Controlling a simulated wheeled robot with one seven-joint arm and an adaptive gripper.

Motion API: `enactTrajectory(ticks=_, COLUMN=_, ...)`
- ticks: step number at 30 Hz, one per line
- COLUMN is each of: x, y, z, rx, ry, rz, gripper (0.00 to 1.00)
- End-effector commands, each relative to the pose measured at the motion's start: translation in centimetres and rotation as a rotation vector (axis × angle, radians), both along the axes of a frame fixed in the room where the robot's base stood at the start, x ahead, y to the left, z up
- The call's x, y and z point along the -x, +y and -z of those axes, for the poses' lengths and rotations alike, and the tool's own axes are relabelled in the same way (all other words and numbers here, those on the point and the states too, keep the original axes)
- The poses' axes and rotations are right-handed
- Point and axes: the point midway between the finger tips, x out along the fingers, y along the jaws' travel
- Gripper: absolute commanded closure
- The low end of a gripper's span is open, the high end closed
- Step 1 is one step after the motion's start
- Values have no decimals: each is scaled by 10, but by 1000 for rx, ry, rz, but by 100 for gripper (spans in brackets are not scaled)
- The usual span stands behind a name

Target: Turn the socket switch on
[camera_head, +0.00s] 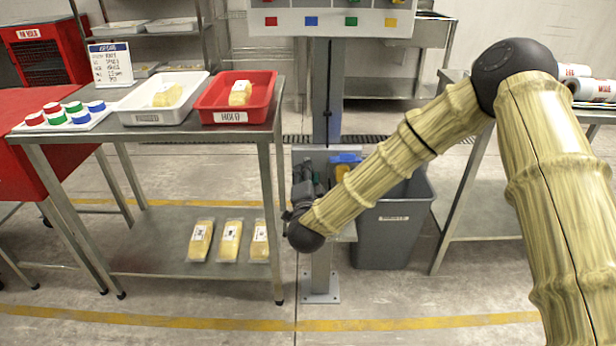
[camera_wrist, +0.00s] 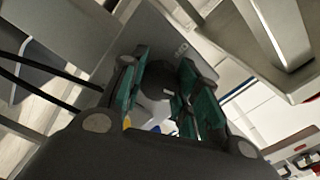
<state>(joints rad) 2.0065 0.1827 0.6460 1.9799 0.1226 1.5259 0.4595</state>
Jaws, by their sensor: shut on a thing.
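The socket unit shows in the head view as a grey box on the metal post, with a blue cover (camera_head: 345,158) and a bit of yellow below it. My gripper (camera_head: 306,182) is at the left side of this box, at the end of my bent arm. In the wrist view a grey panel (camera_wrist: 160,38) carries a dark round knob (camera_wrist: 158,82), which I take to be the switch. My gripper (camera_wrist: 168,92), with green pads, is shut on it, one finger on each side. A small pale mark beside the knob is too small to read.
A steel table (camera_head: 150,130) at left holds a white tray (camera_head: 165,98), a red tray (camera_head: 236,97) and coloured caps. Several wrapped blocks lie on its lower shelf. A grey bin (camera_head: 395,235) stands right of the post. A button panel (camera_head: 330,20) is above.

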Motion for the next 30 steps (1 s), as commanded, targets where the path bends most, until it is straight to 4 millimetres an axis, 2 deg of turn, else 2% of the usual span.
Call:
enactTrajectory(ticks=12, x=1, y=-1, z=3, rx=-223, ry=5, rz=1, gripper=92)
enactTrajectory(ticks=30, x=1, y=0, z=2, rx=-266, ry=4, rz=1, gripper=92)
